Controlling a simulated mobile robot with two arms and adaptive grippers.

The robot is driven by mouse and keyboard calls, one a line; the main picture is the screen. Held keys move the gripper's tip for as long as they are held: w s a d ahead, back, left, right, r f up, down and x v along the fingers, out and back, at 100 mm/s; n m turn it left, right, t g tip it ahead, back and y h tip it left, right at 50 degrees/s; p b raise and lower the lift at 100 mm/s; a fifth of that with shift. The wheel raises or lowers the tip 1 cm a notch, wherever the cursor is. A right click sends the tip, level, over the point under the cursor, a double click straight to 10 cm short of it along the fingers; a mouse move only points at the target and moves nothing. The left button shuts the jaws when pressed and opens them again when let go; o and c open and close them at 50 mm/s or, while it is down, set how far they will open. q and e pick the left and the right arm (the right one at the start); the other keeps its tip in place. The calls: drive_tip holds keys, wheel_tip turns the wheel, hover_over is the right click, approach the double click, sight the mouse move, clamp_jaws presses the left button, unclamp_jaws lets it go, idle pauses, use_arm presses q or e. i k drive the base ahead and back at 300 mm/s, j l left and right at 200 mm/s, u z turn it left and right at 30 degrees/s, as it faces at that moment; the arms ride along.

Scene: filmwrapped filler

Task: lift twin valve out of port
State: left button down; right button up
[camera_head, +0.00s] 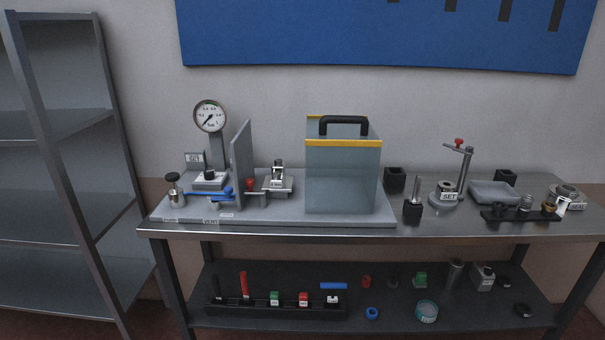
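No twin valve can be picked out for certain at this size. On the grey base plate (290,217), a metal fitting with a clamp (278,178) stands between an upright grey panel (240,163) and a clear box. A blue lever (210,193) and a red knob (250,184) sit near the panel. Which opening is the port cannot be told. Neither of my grippers is in view.
The clear box (342,178) has a yellow rim and black handle. A pressure gauge (210,116) stands at the back left. A post stand (459,175) and grey tray (494,192) are right. The lower shelf (390,314) holds a black rack and loose parts. Empty shelving (50,170) stands left.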

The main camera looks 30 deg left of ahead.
sight(285, 184)
drive_tip(key=i+u, duration=0.15)
drive_tip(key=u, duration=0.2)
drive_tip(key=i+l+u, duration=0.1)
drive_tip(key=u, duration=0.25)
drive_tip(key=i+l+u, duration=0.1)
drive_tip(key=u, duration=0.25)
